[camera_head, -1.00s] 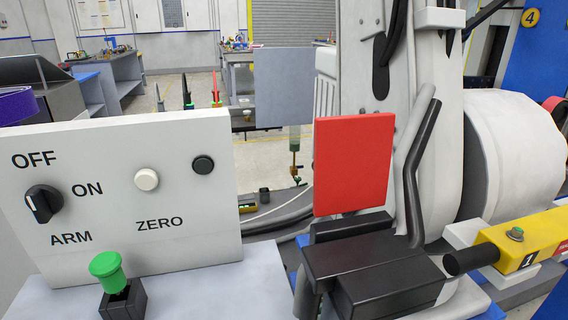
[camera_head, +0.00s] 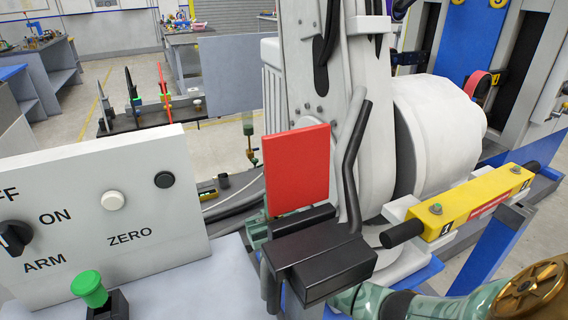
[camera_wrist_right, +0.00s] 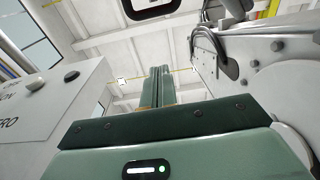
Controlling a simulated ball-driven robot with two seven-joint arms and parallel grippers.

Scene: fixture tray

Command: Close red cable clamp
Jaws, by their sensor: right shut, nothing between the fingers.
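The red cable clamp shows in the head view as a flat red plate (camera_head: 297,172) standing upright, slightly tilted, at a black block (camera_head: 325,260). A bent dark bar (camera_head: 352,165) rises beside it on the right. My right gripper (camera_wrist_right: 158,88) is in the right wrist view, its green fingers together and empty, pointing up toward the ceiling. In the head view my green right arm comes in from the lower right and passes behind the black block; the fingertips are hidden there. My left gripper is not in view.
A white panel (camera_head: 90,215) with a knob and buttons stands at left, with a green button (camera_head: 89,290) before it. A big white machine (camera_head: 335,90) stands behind the clamp. A yellow bar (camera_head: 475,205) with black ends lies to the right.

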